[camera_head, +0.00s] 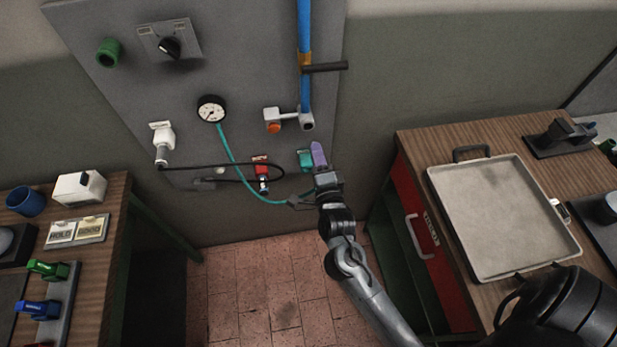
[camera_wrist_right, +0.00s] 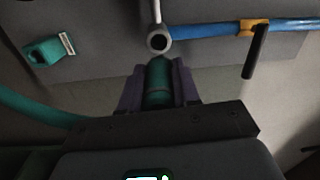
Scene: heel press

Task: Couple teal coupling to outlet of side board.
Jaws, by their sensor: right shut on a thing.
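The teal coupling (camera_wrist_right: 158,82) is a dark teal cylinder between the two purple fingers of my right gripper (camera_wrist_right: 158,95) in the right wrist view. My right gripper (camera_head: 319,158) is shut on it in front of the board; in the head view the fingers largely hide the coupling. The outlet (camera_wrist_right: 158,42) is a grey ring-shaped pipe end just beyond the coupling's tip. In the head view the outlet (camera_head: 306,122) sits at the bottom of the blue pipe, above my gripper. I cannot tell whether coupling and outlet touch. My left gripper is not in view.
A teal hose (camera_head: 235,165) hangs from the gauge (camera_head: 211,109) to my right gripper. A teal block (camera_head: 305,160) is on the board (camera_head: 240,75) below the outlet. An orange knob (camera_head: 273,127) is left of the outlet. Benches with a tray (camera_head: 465,240) and tools stand either side.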

